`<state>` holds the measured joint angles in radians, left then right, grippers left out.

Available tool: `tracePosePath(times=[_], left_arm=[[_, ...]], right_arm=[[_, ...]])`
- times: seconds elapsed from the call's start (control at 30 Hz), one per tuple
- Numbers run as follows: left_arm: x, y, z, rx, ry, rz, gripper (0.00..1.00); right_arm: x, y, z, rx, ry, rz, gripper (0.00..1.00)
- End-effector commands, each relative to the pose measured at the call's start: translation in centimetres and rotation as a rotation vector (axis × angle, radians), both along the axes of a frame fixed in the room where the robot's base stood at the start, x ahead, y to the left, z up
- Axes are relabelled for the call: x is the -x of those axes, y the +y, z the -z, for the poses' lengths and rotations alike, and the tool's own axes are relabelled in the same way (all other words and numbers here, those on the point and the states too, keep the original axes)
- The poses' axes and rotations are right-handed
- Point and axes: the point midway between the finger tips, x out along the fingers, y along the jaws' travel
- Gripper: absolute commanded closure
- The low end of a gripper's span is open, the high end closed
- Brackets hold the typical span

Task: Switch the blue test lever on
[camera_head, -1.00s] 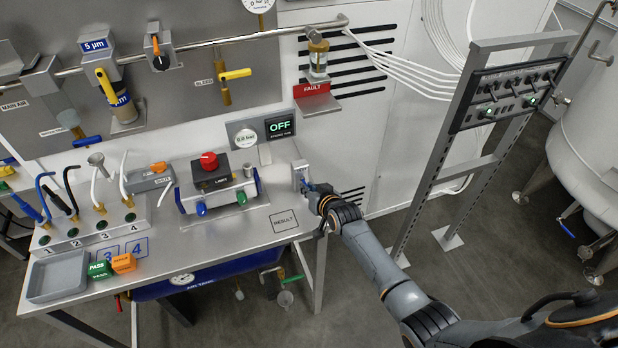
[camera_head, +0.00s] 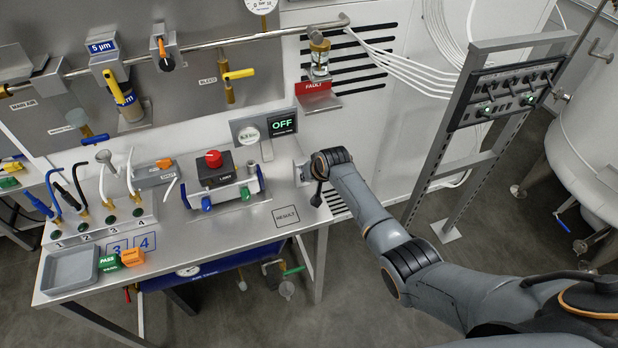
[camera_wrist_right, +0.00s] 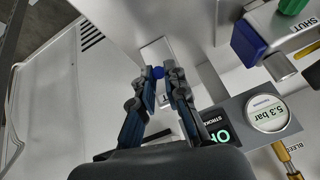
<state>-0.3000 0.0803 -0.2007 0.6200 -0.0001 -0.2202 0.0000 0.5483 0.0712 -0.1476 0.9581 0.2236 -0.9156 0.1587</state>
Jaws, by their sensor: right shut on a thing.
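The blue test lever (camera_wrist_right: 158,72) shows in the right wrist view as a small blue knob between my fingertips. It stands at a light rectangular plate or housing. My right gripper (camera_wrist_right: 166,78) is shut on this knob. In the head view the grey lever housing (camera_head: 301,172) stands at the right end of the steel bench, and my right wrist hides the lever and the fingers. The lever's exact angle cannot be told. The display (camera_head: 283,124) behind the bench reads OFF. My left gripper is in neither view.
A box with a red button (camera_head: 213,159) stands left of the lever on the bench (camera_head: 240,222). The red FAULT shelf (camera_head: 314,88) juts from the wall above. A switch panel on a frame (camera_head: 505,95) stands to the right. Open floor lies in front.

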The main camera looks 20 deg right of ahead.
Motion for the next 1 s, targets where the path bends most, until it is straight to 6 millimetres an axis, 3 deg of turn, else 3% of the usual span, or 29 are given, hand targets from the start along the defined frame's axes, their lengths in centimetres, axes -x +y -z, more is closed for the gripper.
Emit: tracePosePath(times=[0.3,0.33,0.43,0.77,1.0], left_arm=[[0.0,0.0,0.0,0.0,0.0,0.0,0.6],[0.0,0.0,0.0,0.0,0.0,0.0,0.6],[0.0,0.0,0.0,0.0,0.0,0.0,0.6],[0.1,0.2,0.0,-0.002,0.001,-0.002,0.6],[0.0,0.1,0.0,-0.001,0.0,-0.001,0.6]], right_arm=[[0.0,0.0,0.0,0.0,0.002,0.0,1.0],[0.0,0.0,0.0,0.0,0.002,0.0,0.83],[0.0,0.0,0.0,0.0,0.002,0.0,0.64],[0.0,0.0,-0.1,0.0,0.0,0.0,0.64],[0.9,-0.2,-1.5,0.001,-0.002,0.0,0.64]])
